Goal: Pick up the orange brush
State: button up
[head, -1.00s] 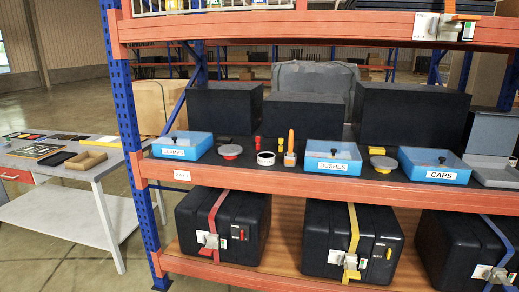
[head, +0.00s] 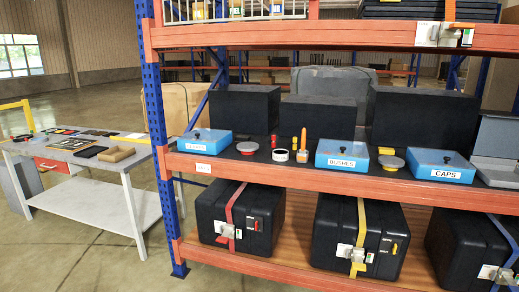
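The orange brush (head: 303,140) stands upright on the middle shelf of the rack, its orange handle on top and a pale block-like lower end on the shelf. It is between a white roll (head: 280,155) on its left and the blue BUSHES box (head: 342,155) on its right. A dark box is behind it, and nothing in front covers it. My gripper is not in view.
The shelf's orange front beam (head: 330,181) runs below the brush. A blue upright post (head: 160,130) bounds the rack's left end. A grey table (head: 130,165) with small items stands left. Black strapped cases (head: 240,215) fill the lower shelf.

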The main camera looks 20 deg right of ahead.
aim_at(303, 150)
jog(key=u, duration=0.4)
jog(key=k, duration=0.75)
jog(key=z, duration=0.3)
jog(key=i, duration=1.75)
jog(key=u, duration=0.35)
